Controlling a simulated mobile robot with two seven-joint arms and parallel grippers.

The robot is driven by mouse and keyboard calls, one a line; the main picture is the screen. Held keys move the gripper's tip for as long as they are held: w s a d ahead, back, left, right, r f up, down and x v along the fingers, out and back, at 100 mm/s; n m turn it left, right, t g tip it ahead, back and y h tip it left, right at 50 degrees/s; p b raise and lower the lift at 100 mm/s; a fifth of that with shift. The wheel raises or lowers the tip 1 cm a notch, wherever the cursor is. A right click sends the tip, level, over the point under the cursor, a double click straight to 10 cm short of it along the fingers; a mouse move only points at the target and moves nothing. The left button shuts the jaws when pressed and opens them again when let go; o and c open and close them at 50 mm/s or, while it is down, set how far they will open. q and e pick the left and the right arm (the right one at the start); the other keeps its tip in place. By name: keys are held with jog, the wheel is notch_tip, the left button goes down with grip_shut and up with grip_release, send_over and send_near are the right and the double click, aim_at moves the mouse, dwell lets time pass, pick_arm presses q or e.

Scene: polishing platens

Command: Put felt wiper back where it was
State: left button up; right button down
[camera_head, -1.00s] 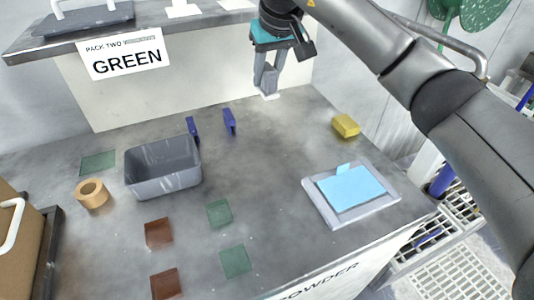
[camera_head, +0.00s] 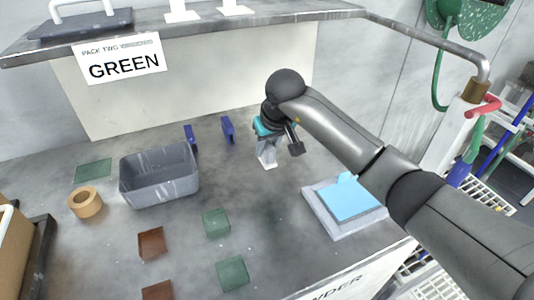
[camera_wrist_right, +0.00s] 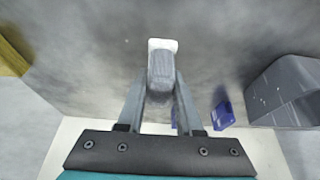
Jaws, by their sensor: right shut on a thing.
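The felt wiper (camera_head: 269,165), a small grey grip with a white pad at its end, is between the fingers of my right gripper (camera_head: 267,150) near the middle of the worktop. In the right wrist view, the wiper (camera_wrist_right: 161,66) points away from the camera, with a finger of the gripper (camera_wrist_right: 161,90) on each side of it. The white pad is at or close above the worktop; I cannot tell if it touches. My left gripper is not in view.
Two blue clips (camera_head: 228,130) and a grey bin (camera_head: 165,195) stand left of the wiper. A grey tray (camera_head: 325,218) with a blue sheet lies right. A yellow block (camera_wrist_right: 12,55) shows only in the wrist view. Green and brown squares (camera_head: 217,223) lie in front. Worktop around the wiper is bare.

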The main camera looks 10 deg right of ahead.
jog(key=shift+f, duration=0.8)
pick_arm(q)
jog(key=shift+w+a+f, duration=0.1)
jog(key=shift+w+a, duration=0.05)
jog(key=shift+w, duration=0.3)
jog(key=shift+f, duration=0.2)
pick_arm(e)
jog(key=shift+f, duration=0.2)
jog(key=c, duration=0.6)
grip_release()
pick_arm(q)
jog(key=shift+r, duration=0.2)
pick_arm(e)
jog(key=shift+r, duration=0.15)
